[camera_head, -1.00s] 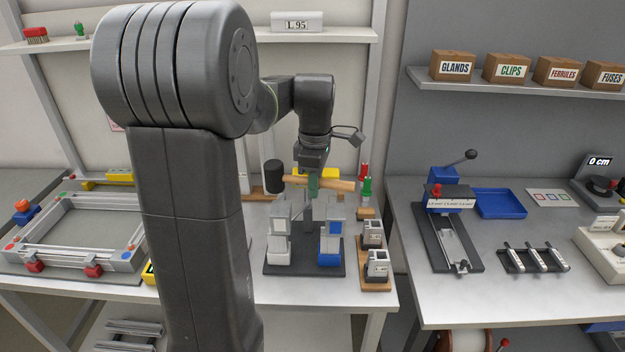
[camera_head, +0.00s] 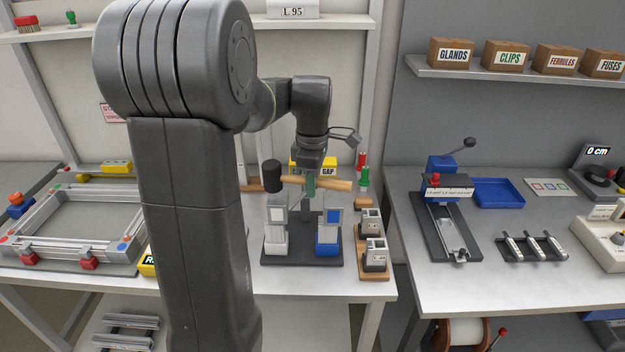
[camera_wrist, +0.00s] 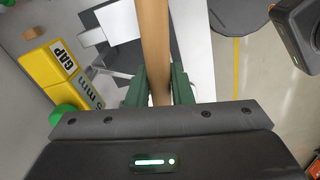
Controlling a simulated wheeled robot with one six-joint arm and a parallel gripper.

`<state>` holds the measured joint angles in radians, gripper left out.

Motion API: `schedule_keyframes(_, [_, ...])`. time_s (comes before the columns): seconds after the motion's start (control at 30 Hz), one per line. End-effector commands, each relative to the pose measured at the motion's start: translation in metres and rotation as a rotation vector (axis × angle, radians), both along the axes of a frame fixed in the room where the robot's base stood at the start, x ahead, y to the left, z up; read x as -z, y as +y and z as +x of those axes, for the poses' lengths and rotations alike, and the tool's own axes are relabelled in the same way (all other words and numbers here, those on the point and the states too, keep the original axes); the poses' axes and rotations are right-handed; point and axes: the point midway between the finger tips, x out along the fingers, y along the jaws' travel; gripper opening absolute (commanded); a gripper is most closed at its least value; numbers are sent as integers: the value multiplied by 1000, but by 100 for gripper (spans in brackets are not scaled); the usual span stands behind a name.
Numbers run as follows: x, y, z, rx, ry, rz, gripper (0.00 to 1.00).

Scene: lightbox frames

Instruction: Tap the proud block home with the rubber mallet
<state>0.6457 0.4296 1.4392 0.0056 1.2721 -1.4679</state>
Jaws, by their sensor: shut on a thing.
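The mallet has a black head (camera_head: 272,176) and a wooden handle (camera_head: 338,185). My gripper (camera_head: 311,186) is shut on the handle, holding the mallet roughly level with its head to the left. In the wrist view the green fingers (camera_wrist: 158,90) press on both sides of the handle (camera_wrist: 154,45). Below is a dark base (camera_head: 302,259) with two grey stands. The left one has a white block (camera_head: 276,242); the right one has blue blocks (camera_head: 328,248). The head is above the left stand, apparently without touching. I cannot tell which block is proud.
A wooden tray (camera_head: 374,276) with two small grey devices is right of the base. A yellow GAP block (camera_head: 328,167) and red and green pegs are behind. A metal frame (camera_head: 70,248) lies left. A second bench (camera_head: 500,262) carries a lever fixture and a blue tray.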

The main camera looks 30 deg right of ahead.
Motion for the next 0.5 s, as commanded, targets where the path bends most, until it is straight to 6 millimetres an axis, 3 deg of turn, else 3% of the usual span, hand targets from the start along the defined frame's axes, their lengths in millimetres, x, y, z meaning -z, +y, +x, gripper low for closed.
schedule_keyframes(0.03, [17, 0, 0, 0, 1, 1, 0])
schedule_keyframes(0.17, [48, 0, 0, 0, 2, 2, 0])
schedule_keyframes(0.5, [8, 0, 0, 0, -1, -1, 0])
